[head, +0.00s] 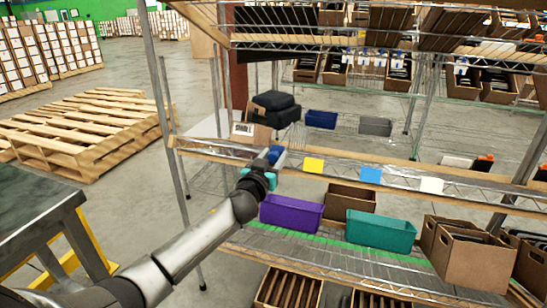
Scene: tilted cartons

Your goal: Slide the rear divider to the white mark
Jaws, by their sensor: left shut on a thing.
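My left gripper (271,160) reaches from the lower left to the front rail of the wire shelf (330,171). It is shut on a small blue piece (279,151), which seems to be the rear divider; the gripper hides most of it. The white mark (431,185) is on the same rail, well to the right. A yellow mark (313,165) and a blue mark (371,175) lie between, the yellow one closest to the gripper. My right gripper is not in view.
A cardboard box (252,132) and a black case (275,108) stand just behind the gripper. A purple bin (291,213), a teal bin (381,232) and brown cartons (470,264) are lower down. The rail looks clear from the gripper to the white mark.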

